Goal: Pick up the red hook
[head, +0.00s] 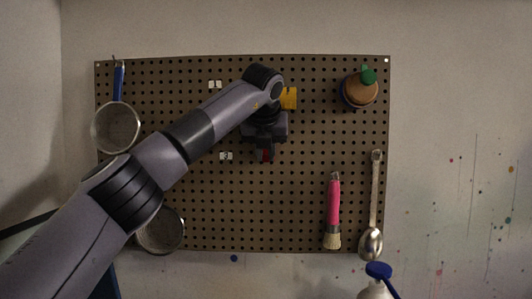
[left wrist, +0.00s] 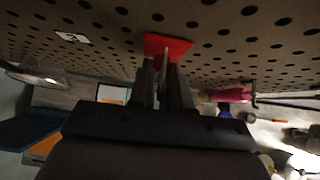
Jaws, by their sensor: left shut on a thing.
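The red hook (head: 265,155) shows as a small red patch between my left gripper's fingertips, near the middle of the pegboard (head: 300,200). In the left wrist view the hook has a red back plate (left wrist: 167,45) at the board, with a thin grey prong running between the fingers. My left gripper (head: 264,152) is shut on the hook; its fingers also show in the left wrist view (left wrist: 165,75). I cannot tell whether the plate touches the board. My right gripper is not in view.
Strainers hang on the left, the upper one (head: 115,128) blue-handled. A pink brush (head: 333,205) and a metal spoon (head: 371,240) hang at the right. A round brown item with a green top (head: 361,89) is at upper right. White number tags (head: 226,156) mark the board. A blue-topped bottle (head: 377,285) stands below.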

